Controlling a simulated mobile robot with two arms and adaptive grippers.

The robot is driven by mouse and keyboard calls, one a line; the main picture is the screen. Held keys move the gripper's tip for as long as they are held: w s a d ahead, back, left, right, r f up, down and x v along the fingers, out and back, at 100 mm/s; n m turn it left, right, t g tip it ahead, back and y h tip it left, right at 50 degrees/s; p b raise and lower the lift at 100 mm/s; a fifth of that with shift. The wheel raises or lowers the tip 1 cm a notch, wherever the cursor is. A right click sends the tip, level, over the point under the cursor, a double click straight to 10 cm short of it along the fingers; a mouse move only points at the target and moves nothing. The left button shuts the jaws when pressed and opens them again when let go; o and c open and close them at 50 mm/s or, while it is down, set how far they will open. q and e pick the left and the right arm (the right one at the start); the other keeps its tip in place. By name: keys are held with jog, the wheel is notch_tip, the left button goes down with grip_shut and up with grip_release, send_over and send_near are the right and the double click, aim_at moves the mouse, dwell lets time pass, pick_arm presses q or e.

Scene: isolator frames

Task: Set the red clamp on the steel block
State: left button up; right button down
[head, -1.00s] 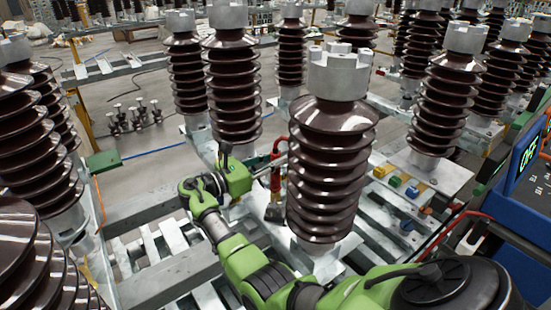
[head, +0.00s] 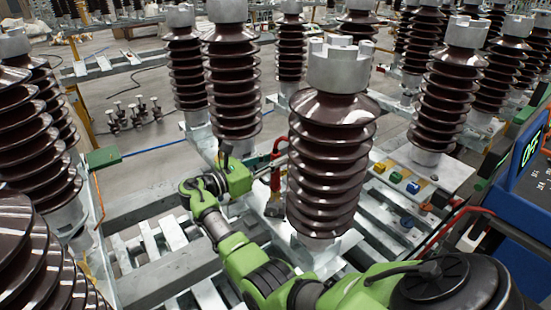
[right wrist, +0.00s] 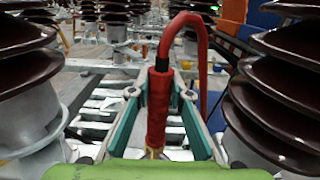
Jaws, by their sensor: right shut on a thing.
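My right gripper (head: 265,166) is shut on the red clamp (head: 276,177), beside the middle ribbed insulator. In the right wrist view the clamp's red handle (right wrist: 157,108) stands upright between the teal-sided fingers (right wrist: 158,85). A red cable loops from its top down to the right, and a brass-coloured end shows at its bottom. A small grey block, apparently the steel block (head: 274,210), sits below the clamp in the head view. I cannot tell the gap between them. The clamp's lower end is hard to make out. My left gripper is not in view.
The brown insulator (head: 322,165) stands close right of the gripper, with another insulator (head: 232,95) behind. Slatted metal frames (head: 180,235) lie below. Coloured small blocks (head: 396,178) sit on a plate at right. A blue console (head: 528,165) stands at the right edge.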

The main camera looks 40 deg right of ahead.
jog(key=shift+f+b, duration=0.7)
jog(key=shift+f, duration=0.5)
jog(key=c, duration=1.8)
grip_release()
jog(key=shift+s+f, duration=0.1)
jog(key=shift+f, duration=0.05)
jog(key=a, duration=0.4)
jog(key=w+a, duration=0.1)
jog(key=a, duration=0.7)
jog(key=shift+w+r, duration=0.2)
